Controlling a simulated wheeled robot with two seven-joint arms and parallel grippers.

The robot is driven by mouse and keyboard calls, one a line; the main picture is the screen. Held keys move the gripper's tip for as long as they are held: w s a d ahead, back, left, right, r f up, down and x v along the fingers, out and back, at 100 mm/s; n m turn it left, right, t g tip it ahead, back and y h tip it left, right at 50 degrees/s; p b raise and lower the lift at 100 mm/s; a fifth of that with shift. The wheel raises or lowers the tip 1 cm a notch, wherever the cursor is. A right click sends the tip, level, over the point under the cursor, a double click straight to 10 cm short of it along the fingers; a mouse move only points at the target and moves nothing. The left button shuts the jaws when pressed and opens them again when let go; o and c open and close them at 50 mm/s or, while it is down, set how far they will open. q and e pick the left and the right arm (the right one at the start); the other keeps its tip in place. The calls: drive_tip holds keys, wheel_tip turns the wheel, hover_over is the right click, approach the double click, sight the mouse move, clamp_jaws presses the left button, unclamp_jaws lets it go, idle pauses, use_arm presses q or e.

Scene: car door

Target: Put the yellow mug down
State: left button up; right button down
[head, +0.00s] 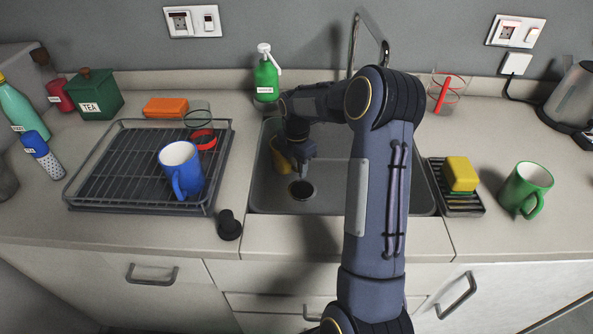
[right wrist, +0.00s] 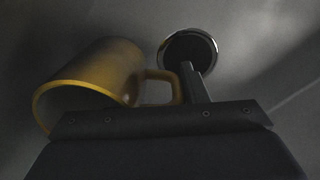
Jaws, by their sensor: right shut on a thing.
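The yellow mug (head: 280,158) is inside the sink (head: 335,205), partly hidden behind my right gripper (head: 300,168). In the right wrist view the mug (right wrist: 100,75) has its open end toward the lower left and its handle toward a dark finger of my right gripper (right wrist: 188,90). My right gripper is shut on the mug, at the handle side. The sink's round drain (head: 301,189) lies just below the gripper and shows in the wrist view too (right wrist: 187,48). I cannot tell whether the mug touches the sink floor. My left gripper is not in view.
A dish rack (head: 105,205) holding a blue mug (head: 181,168) stands left of the sink. A black stopper (head: 229,226) sits at the front edge. A yellow sponge (head: 460,173) and a green mug (head: 525,188) are on the right. A green soap bottle (head: 266,78) stands behind the sink.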

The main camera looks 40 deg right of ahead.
wheel_tip(320, 180, down, 2)
drive_tip(key=shift+f, duration=0.2)
drive_tip(key=shift+s, duration=0.1)
drive_tip(key=shift+f, duration=0.15)
drive_tip(key=c, duration=0.8)
unclamp_jaws()
drive_tip(key=shift+c, duration=0.2)
wheel_tip(320, 180, up, 12)
drive_tip(key=shift+f+p, duration=0.25)
drive_tip(key=shift+p, duration=0.1)
drive_tip(key=shift+r, duration=0.45)
